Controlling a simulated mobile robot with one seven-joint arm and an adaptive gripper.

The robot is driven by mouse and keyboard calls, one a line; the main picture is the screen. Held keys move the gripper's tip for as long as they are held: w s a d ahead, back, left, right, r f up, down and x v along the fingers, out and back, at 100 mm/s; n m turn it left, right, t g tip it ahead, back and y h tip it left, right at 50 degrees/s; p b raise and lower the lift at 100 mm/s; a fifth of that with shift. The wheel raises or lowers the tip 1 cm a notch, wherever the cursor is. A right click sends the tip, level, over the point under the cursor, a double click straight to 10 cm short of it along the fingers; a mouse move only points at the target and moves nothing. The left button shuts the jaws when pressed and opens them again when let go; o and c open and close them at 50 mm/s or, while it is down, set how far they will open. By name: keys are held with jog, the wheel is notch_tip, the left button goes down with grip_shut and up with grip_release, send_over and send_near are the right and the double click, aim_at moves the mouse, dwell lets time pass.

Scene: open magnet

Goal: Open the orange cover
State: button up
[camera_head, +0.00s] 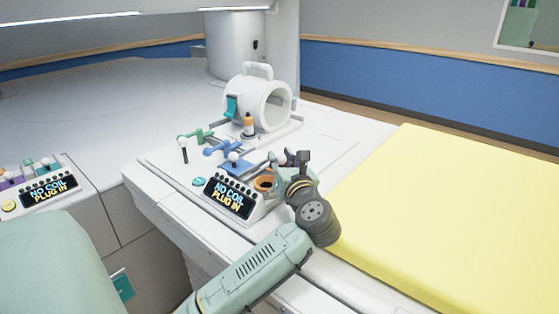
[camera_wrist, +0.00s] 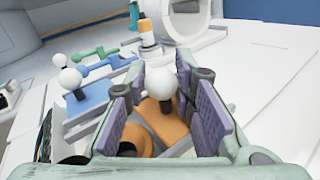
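The orange cover shows in the head view (camera_head: 264,183) as a small orange piece on the control unit, partly hidden by my gripper. In the wrist view, its orange body (camera_wrist: 174,129) lies low between and beneath the fingers. A white ball knob (camera_wrist: 161,82) on a dark stem stands over the orange part. My gripper (camera_wrist: 165,95) is open, with its two purple-padded fingers on either side of the knob. Gaps seem to show beside the ball, but contact lower down cannot be told. In the head view, my gripper (camera_head: 291,160) is at the right of the control unit.
Blue (camera_head: 229,152) and green (camera_head: 197,136) levers with white knobs stand left of my gripper. A display (camera_head: 230,196) reads "NO COIL PLUG IN". Behind are an orange-and-white bottle (camera_head: 249,126) and a white ring-shaped coil (camera_head: 262,101). A yellow pad (camera_head: 450,215) lies right.

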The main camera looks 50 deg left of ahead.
jog(key=shift+o, duration=0.6)
notch_tip(320, 180, up, 10)
dwell(0.7)
